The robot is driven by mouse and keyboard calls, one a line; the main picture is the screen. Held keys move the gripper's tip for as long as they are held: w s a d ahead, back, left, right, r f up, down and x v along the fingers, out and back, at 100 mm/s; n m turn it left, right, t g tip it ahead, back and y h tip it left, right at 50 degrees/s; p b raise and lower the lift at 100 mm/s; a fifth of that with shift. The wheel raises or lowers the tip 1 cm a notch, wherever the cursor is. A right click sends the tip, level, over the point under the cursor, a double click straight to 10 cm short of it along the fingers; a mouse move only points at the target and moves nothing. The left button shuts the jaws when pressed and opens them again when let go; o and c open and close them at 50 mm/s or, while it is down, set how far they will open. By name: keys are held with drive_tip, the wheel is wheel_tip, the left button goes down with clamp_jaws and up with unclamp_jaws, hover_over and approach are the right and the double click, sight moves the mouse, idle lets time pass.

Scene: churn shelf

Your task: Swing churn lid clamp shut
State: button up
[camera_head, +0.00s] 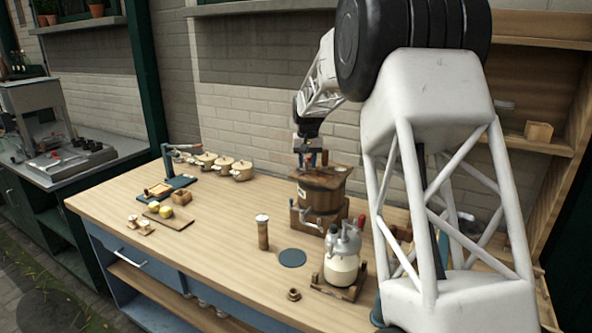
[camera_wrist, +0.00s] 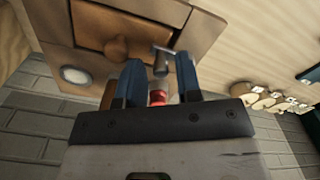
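The wooden churn (camera_head: 322,194) stands on the workbench under my gripper, with a square wooden lid (camera_head: 335,173) on top. In the wrist view the lid (camera_wrist: 92,22) shows with a rounded wooden knob (camera_wrist: 122,48). A grey metal clamp piece (camera_wrist: 162,58) stands at the lid's edge, just beyond my fingertips. My gripper (camera_head: 311,163) is low over the churn's left part. In the wrist view its two blue fingers (camera_wrist: 160,75) are apart. A red-and-pale part (camera_wrist: 157,97) shows in the gap, and I see no finger touching it. The clamp's exact angle is unclear.
A glass jar with a metal top (camera_head: 342,258) stands in front of the churn. A wooden cylinder (camera_head: 262,233) and a dark round disc (camera_head: 292,258) are to its left. Several lidded pots (camera_head: 241,171) line the wall. The bench's middle (camera_head: 225,220) is clear.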

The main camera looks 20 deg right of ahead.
sight(307, 164)
drive_tip(key=shift+r, duration=3)
drive_tip(key=shift+s+a+r, duration=0.15)
drive_tip(key=shift+s+r, duration=0.1)
drive_tip(key=shift+s, duration=0.15)
drive_tip(key=s+a+r, duration=0.2)
drive_tip(key=s+a, duration=0.1)
drive_tip(key=s, duration=0.7)
drive_tip(key=s+a+r+n+t, duration=0.1)
drive_tip(key=s+a, duration=0.2)
drive_tip(key=s, duration=0.6)
drive_tip(key=s+a+r, duration=0.2)
drive_tip(key=s+a, duration=0.2)
drive_tip(key=s, duration=0.6)
drive_tip(key=s+a+f, duration=0.1)
drive_tip(key=s+f, duration=0.2)
drive_tip(key=s, duration=0.6)
drive_tip(key=s+a+f+n+t, duration=0.1)
drive_tip(key=s+a+f, duration=0.1)
drive_tip(key=s, duration=0.7)
drive_tip(key=s+a+f, duration=0.1)
drive_tip(key=s+f, duration=0.4)
drive_tip(key=s, duration=0.4)
drive_tip(key=shift+a+n+t, duration=0.15)
drive_tip(key=shift+n+t, duration=0.15)
drive_tip(key=shift+n, duration=0.1)
